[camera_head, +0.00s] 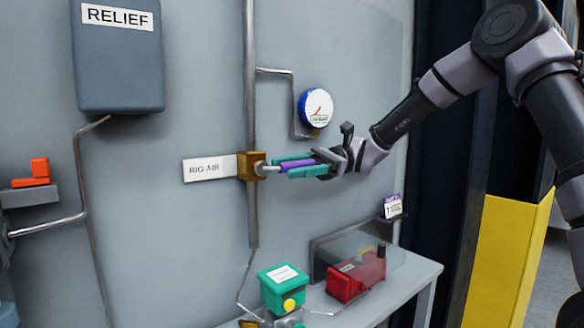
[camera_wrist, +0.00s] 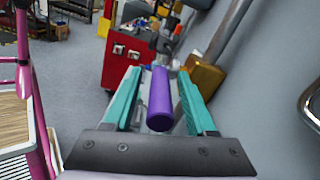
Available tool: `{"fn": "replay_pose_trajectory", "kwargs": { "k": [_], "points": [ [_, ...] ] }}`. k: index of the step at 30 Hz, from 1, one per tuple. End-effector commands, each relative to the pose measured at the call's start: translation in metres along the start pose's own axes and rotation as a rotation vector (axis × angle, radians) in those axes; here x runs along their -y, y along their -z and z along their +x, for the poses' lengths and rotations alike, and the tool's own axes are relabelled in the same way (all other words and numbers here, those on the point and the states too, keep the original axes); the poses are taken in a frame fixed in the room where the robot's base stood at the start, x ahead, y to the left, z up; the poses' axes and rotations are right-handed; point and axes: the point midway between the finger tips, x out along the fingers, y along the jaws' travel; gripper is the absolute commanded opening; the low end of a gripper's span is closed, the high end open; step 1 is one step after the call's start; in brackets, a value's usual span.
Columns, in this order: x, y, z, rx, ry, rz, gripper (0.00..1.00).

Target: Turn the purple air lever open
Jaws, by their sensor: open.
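The purple air lever (camera_head: 296,166) sticks out to the right from a brass valve body (camera_head: 252,166) on a vertical pipe, beside the RIG AIR label (camera_head: 209,168). The lever lies roughly level in the head view. My gripper (camera_head: 290,166) has its teal fingers on either side of the purple handle. In the wrist view the purple lever (camera_wrist: 160,98) lies lengthwise between the two teal fingers of my gripper (camera_wrist: 160,85), with narrow gaps showing. The jaws are open around it. The brass body (camera_wrist: 205,77) shows beyond the right finger.
A round gauge (camera_head: 317,107) is on the wall above my gripper. Below are a green box with a yellow button (camera_head: 281,287) and a red box (camera_head: 357,276) on a shelf. The RELIEF box (camera_head: 117,55) hangs upper left. Wall space around the lever is mostly clear.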

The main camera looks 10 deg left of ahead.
Motion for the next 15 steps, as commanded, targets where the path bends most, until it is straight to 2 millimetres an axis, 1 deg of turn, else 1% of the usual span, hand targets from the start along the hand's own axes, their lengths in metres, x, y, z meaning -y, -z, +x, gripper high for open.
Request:
{"fn": "replay_pose_trajectory", "kwargs": {
  "k": [4, 5, 6, 8, 9, 15],
  "points": [
    [0.0000, 0.0000, -0.0002, 0.000, 0.000, 0.000, 0.56],
    [0.0000, 0.0000, -0.0002, 0.000, 0.000, 0.000, 0.45],
    [0.0000, 0.0000, -0.0002, 0.000, 0.000, 0.000, 0.30],
    [0.0001, -0.0001, -0.0003, 0.000, 0.000, 0.000, 0.07],
    [0.0001, 0.0000, -0.0003, 0.000, 0.000, 0.000, 0.00],
    [0.0001, -0.0001, -0.0004, 0.000, 0.000, -0.001, 0.00]
  ]
}}
